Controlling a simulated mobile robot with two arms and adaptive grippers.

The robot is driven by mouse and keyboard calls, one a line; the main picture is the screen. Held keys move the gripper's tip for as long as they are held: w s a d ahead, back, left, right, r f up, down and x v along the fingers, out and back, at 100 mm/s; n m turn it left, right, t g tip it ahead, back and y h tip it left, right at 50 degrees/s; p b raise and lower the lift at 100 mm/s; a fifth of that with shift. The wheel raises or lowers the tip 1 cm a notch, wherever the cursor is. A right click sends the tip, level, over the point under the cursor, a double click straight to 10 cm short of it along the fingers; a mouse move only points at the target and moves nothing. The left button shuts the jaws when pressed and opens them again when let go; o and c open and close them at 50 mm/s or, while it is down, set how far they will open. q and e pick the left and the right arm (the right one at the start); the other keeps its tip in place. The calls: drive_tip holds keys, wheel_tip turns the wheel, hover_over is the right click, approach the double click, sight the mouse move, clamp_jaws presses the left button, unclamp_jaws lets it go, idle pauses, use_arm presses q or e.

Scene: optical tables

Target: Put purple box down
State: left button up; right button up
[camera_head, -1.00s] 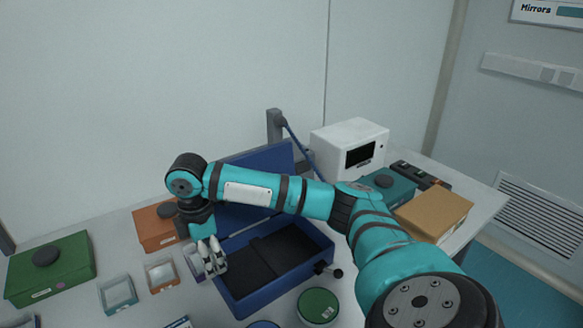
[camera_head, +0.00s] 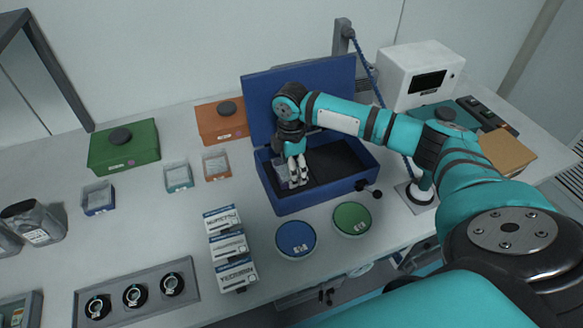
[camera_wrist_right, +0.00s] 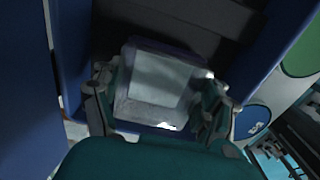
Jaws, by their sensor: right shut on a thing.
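My right gripper (camera_head: 298,176) is shut on the purple box, a small clear-topped box with purplish sides. In the head view the purple box (camera_head: 281,169) is mostly hidden by the fingers. In the right wrist view it (camera_wrist_right: 157,84) sits between both fingers. Gripper and box are over the left part of the open blue case (camera_head: 300,202), inside its walls. I cannot tell whether the box touches the case floor. The case has a dark interior, and its lid stands up behind. My left gripper is not in view.
Orange (camera_head: 221,124) and green (camera_head: 124,151) boxes stand left of the case, with small clear-topped boxes in front. Blue (camera_head: 295,239) and green (camera_head: 352,218) round discs lie in front, beside stacked white-labelled boxes (camera_head: 233,260). A white device (camera_head: 420,72) stands behind right.

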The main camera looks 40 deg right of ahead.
drive_tip(key=shift+f, duration=0.45)
drive_tip(key=o, duration=1)
drive_tip(key=shift+f, duration=0.15)
drive_tip(key=shift+c, duration=0.2)
wheel_tip(320, 180, up, 12)
drive_tip(key=shift+r+b, duration=0.2)
drive_tip(key=shift+b, duration=0.8)
